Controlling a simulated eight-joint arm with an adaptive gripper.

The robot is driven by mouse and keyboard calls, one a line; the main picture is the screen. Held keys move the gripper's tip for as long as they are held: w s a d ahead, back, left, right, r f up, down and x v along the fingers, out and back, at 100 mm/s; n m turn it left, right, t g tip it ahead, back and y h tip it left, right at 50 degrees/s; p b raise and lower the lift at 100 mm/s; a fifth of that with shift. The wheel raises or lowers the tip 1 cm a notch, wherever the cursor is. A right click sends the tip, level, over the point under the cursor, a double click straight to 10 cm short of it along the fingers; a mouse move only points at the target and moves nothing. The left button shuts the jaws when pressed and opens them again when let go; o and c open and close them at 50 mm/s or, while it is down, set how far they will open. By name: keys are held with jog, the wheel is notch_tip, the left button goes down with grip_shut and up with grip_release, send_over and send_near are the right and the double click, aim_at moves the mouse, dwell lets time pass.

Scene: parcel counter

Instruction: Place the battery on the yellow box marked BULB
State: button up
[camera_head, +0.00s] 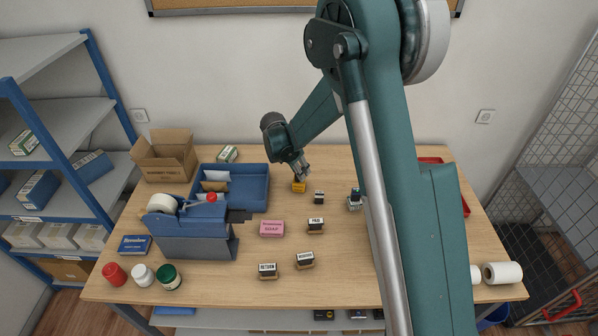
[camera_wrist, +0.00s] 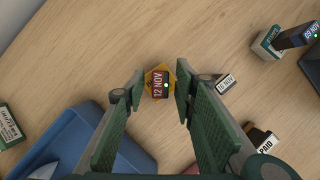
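A small yellow box (camera_head: 299,187) stands on the table under my gripper (camera_head: 303,174). In the wrist view, the yellow box (camera_wrist: 150,77) has a dark red block labelled 12 NOV (camera_wrist: 160,85) with a green light on top. I cannot tell whether this block is the battery, and no BULB mark is legible. My gripper (camera_wrist: 158,88) is open, with its fingers apart on either side of the yellow box and block. A similar block marked 09 NOV (camera_wrist: 300,35), with a green light, rests on or against a teal-and-white box (camera_wrist: 267,43).
A 16 NOV stamp (camera_wrist: 226,84) and a PAID stamp (camera_wrist: 262,140) stand close by on the right. A blue tray (camera_head: 258,200) with envelopes lies to the left. A pink soap box (camera_head: 272,229) and stamps stand nearer. Bare tabletop lies behind the yellow box.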

jog(key=v, duration=1.1)
jog(key=shift+r, duration=0.2)
jog(key=shift+s, duration=0.1)
dwell(0.3)
jog(key=shift+r, duration=0.1)
jog(key=s+d+r+m+t+y, duration=0.1)
jog(key=s+d+r+m+y, duration=0.1)
jog(key=s+d+r+m, duration=1.3)
jog(key=s+d+m+t, duration=0.1)
jog(key=s+d+m, duration=0.2)
jog(key=s, duration=0.5)
jog(key=s+d+r+m+t, duration=0.1)
jog(key=s+d+m, duration=0.2)
jog(key=s, duration=0.6)
jog(key=s+d+m+t+y, duration=0.1)
jog(key=s+d+m, duration=0.3)
jog(key=s, duration=0.5)
jog(key=shift+r+m, duration=0.25)
jog(key=shift+m, duration=0.75)
